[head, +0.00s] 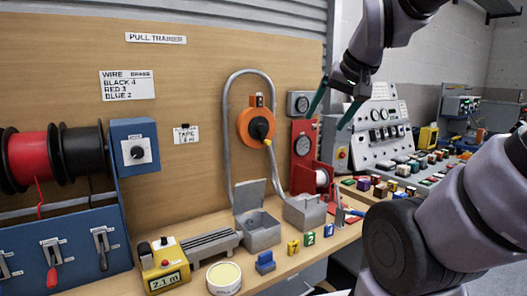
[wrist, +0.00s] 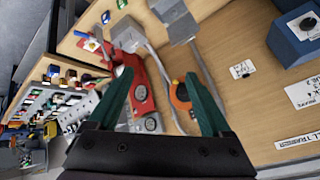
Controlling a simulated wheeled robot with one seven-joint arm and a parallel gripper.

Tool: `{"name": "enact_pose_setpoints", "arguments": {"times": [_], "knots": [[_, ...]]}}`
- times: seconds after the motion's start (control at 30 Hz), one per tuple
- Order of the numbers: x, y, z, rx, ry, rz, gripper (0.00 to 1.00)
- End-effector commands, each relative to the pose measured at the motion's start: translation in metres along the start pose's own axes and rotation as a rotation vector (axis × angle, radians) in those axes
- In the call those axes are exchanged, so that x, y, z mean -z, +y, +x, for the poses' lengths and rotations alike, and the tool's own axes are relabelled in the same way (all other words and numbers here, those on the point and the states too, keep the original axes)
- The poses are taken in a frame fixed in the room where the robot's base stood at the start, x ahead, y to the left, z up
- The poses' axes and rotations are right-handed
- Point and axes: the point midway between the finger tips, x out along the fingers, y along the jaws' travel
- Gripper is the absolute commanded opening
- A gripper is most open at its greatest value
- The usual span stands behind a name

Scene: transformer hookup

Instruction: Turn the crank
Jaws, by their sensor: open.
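No part can be picked out for certain as the crank. A red puller (head: 304,160) with a round gauge and a pale spool stands upright at the back of the bench. It also shows in the wrist view (wrist: 142,95), between my fingers. An orange reel (head: 244,130) with a dark hub and a yellow end hangs on the wooden board, left of the puller. In the wrist view the reel (wrist: 180,92) is partly hidden by the right finger. My gripper (head: 325,121) is open and empty, its teal fingers in the air near the puller's upper right.
A grey conduit (head: 229,140) loops around the reel to open grey boxes (head: 258,230) on the bench. A sloped control panel (head: 385,130) and rows of small coloured blocks lie to the right. Wire spools (head: 32,158) are at left. A yellow meter (head: 163,268) stands in front.

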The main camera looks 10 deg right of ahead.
Motion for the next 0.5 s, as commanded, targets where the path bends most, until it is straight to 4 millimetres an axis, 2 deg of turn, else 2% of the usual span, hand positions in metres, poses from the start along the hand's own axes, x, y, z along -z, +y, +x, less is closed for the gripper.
{"name": "enact_pose_setpoints", "arguments": {"times": [0.2, 0.3, 0.4, 0.5], "knots": [[0.099, 0.007, 0.074, -0.050, 0.225, -0.104, 0.83], [0.139, 0.004, 0.109, -0.042, 0.339, -0.171, 0.83], [0.172, -0.002, 0.145, -0.013, 0.444, -0.244, 0.83], [0.194, -0.012, 0.180, 0.037, 0.541, -0.321, 0.83]]}}
